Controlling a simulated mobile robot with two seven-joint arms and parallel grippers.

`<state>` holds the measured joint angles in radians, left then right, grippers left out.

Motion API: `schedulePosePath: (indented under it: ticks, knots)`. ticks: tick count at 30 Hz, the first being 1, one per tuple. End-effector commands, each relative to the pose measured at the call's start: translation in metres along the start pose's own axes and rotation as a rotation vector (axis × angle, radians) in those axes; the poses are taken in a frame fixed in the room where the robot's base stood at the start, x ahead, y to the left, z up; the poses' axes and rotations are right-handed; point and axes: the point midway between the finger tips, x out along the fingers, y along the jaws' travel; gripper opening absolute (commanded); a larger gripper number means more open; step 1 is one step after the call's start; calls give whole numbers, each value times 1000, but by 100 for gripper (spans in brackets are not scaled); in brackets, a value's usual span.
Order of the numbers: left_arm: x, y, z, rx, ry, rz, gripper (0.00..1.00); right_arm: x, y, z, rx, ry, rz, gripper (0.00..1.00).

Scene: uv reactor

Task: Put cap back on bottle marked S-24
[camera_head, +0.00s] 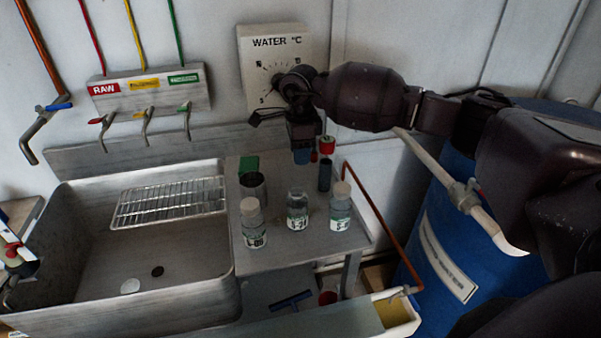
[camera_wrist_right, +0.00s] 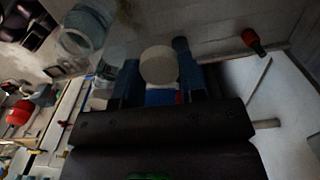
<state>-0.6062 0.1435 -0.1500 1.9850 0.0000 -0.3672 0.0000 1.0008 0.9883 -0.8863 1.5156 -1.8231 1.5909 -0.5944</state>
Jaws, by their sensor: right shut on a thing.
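Three small glass bottles stand on the metal counter. The middle bottle (camera_head: 297,213) has no cap and its mouth is open; its label seems to begin with S-2, but the last figure is too small to be sure of. The left bottle (camera_head: 254,226) and the right bottle (camera_head: 340,210) wear cream caps. My right gripper (camera_head: 302,156) is above and behind the middle bottle, blue fingertips pointing down. In the right wrist view, my right gripper (camera_wrist_right: 158,75) is shut on a round cream cap (camera_wrist_right: 158,64). The head view does not clearly show this cap. My left gripper is not in view.
A metal sink (camera_head: 190,255) with a wire rack (camera_head: 170,201) lies left of the counter (camera_head: 310,247). A copper pipe (camera_head: 375,226) and blue barrel (camera_head: 440,240) are at the right.

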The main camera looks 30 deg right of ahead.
Motion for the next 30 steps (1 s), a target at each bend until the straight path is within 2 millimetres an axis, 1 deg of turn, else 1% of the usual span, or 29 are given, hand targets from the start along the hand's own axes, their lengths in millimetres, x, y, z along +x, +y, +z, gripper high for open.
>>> schedulePosePath:
  ticks: [1, 3, 6, 10, 15, 26, 30]
  knots:
    - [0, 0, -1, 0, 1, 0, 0, -14, 0, 0, -1, -1, -4, 16]
    - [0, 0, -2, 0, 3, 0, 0, -27, 0, 0, -1, 0, -3, 16]
    - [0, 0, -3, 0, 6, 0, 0, -43, 0, 0, -1, 0, -1, 16]
    - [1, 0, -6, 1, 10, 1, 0, -58, 0, 0, -1, 0, -1, 16]
    - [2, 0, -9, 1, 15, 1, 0, -66, 0, 0, -1, 1, 1, 16]
    - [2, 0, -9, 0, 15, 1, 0, -67, 0, 0, -1, 0, 1, 16]
    - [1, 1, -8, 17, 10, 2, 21, -67, 0, 3, 9, 0, 1, 16]
